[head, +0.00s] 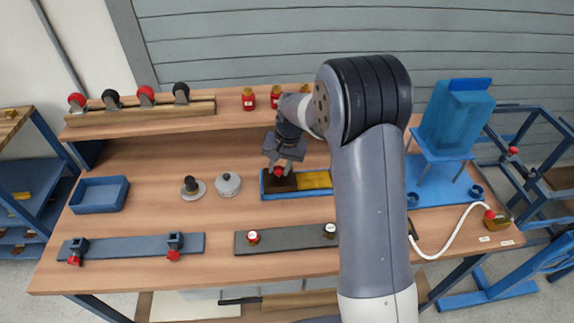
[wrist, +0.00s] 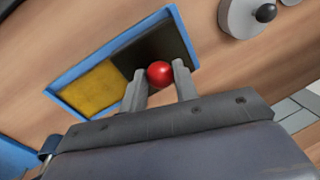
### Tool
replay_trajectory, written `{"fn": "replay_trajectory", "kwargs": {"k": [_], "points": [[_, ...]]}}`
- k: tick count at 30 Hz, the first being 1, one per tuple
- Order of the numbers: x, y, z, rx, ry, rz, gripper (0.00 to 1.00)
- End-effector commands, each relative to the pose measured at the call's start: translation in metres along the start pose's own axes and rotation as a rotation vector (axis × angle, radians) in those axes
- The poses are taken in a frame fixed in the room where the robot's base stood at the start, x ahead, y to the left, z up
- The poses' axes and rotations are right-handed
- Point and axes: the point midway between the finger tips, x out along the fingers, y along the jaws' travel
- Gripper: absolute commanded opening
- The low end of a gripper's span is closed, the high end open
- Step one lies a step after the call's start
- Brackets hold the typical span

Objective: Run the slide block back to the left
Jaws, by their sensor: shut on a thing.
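The slide block is a dark brown block (wrist: 167,48) with a red ball knob (wrist: 160,74) on top. It sits in a blue-rimmed tray (wrist: 96,72) with a yellow floor (wrist: 92,88). In the head view the dark block (head: 277,184) is at the left end of the tray, and the yellow part (head: 315,180) shows to its right. My gripper (wrist: 160,80) is shut on the red knob, one finger on each side. In the head view my gripper (head: 279,168) is over the block, and my arm hides the tray's right end.
A grey strip with knobs (head: 285,239) lies in front. A blue bin (head: 99,195) is at far left, and a blue stand (head: 445,165) at right.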

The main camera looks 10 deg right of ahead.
Motion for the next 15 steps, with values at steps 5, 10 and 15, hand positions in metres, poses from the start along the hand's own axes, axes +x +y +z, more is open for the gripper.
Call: {"fn": "replay_trajectory", "kwargs": {"k": [5,10,15], "points": [[-0.0001,-0.0039,0.0005,0.0,0.0,-0.007,0.31],[-0.0001,-0.0032,0.0005,0.0,0.0,-0.006,0.45],[-0.0001,-0.0023,0.0004,0.0,0.0,-0.005,0.5]]}}
